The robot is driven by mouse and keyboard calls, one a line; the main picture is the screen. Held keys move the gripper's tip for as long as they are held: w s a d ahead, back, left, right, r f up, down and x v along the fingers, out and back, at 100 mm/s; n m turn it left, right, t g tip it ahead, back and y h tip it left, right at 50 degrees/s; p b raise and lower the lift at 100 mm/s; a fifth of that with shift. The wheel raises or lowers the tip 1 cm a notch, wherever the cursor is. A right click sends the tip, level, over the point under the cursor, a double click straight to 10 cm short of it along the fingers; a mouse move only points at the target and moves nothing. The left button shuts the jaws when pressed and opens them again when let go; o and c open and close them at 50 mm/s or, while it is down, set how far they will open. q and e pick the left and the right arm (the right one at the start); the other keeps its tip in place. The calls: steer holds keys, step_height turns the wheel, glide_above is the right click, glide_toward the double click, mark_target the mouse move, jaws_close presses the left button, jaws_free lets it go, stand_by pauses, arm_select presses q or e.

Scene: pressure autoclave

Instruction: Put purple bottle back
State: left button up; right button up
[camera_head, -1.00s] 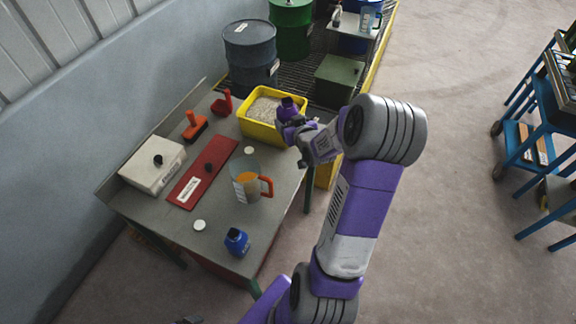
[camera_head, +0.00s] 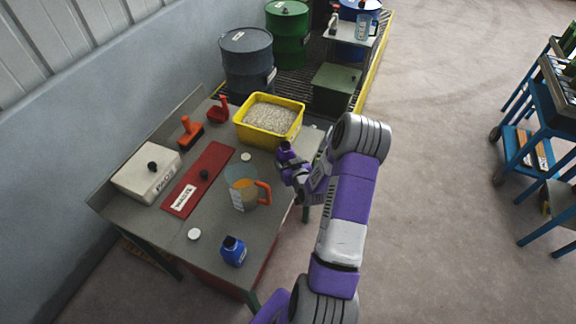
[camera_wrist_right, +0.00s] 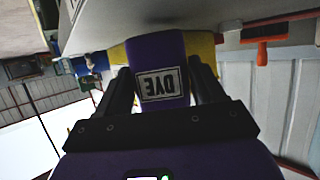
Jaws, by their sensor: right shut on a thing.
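The purple bottle (camera_head: 284,149) is held in my right gripper (camera_head: 288,165) at the right side of the grey worktable, in front of the yellow bin. In the right wrist view the purple bottle (camera_wrist_right: 157,70) sits between the two dark fingers, with a white "DYE" label facing the camera and appearing upside down. The right gripper (camera_wrist_right: 163,88) is shut on it. The bottle has a dark cap. I cannot tell from the head view whether its base touches the tabletop. My left gripper is not in view.
Drums stand behind.

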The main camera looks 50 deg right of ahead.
steer(key=shift+f, duration=0.5)
steer(key=shift+r, duration=0.1)
steer(key=shift+f+b, duration=0.3)
steer(key=o, duration=1.3)
steer(key=shift+r, duration=0.1)
steer(key=shift+c, duration=0.2)
steer(key=shift+r, duration=0.1)
